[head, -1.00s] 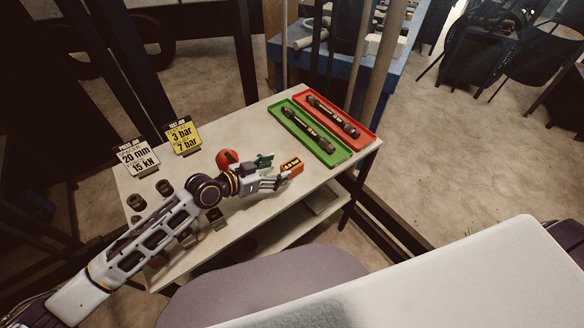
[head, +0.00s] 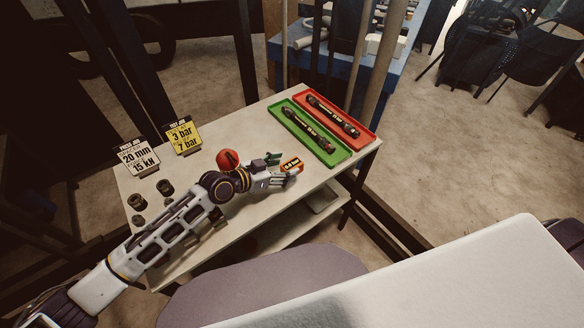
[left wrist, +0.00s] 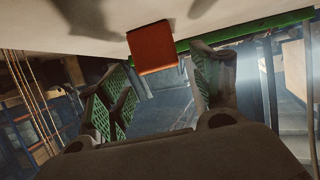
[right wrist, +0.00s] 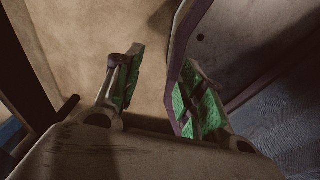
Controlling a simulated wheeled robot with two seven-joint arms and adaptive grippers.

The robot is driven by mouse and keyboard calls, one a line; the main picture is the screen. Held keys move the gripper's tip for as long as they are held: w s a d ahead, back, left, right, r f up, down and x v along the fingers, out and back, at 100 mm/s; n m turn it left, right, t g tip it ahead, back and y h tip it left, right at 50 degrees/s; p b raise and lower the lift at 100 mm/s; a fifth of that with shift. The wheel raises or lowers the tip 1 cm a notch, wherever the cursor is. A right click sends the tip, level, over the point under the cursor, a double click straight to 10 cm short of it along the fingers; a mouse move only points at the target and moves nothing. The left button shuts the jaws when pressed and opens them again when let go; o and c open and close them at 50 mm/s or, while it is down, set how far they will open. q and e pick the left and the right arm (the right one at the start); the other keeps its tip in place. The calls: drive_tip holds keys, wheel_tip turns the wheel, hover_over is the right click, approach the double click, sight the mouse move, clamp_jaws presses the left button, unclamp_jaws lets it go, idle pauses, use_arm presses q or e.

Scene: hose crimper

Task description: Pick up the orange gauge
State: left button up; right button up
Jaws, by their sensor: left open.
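The orange gauge (head: 291,165), a small block with a dark-marked pale label, lies on the pale table just in front of the green tray. My left gripper (head: 281,169) is open, low over the table, with its fingers reaching beside the gauge's near end. In the left wrist view the gauge (left wrist: 152,50) shows as a plain orange face, between and just beyond the spread fingers (left wrist: 165,80); no grip on it shows. My right gripper (right wrist: 163,80) is open and empty in its wrist view, with a dark bar passing near one finger; it is outside the head view.
A green tray (head: 340,157) and a red tray (head: 368,138), each with a dark hose, lie at the table's right end. Dark fittings (head: 165,187) and two signs (head: 183,136) stand at the left.

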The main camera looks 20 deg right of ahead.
sight(290, 166)
use_arm(q)
drive_tip(key=shift+x, duration=1.5)
drive_tip(key=shift+w+d+f, duration=0.1)
drive_tip(key=shift+d+f, duration=0.05)
drive_tip(key=shift+d, duration=0.1)
drive_tip(key=shift+w+d+f, duration=0.15)
drive_tip(key=shift+d, duration=0.1)
use_arm(e)
drive_tip(key=shift+s+a+r, duration=0.3)
drive_tip(key=shift+s+a, duration=0.05)
use_arm(q)
drive_tip(key=shift+c, duration=0.2)
drive_tip(key=c, duration=1.2)
drive_tip(key=shift+c, duration=0.3)
use_arm(e)
drive_tip(key=shift+s, duration=0.15)
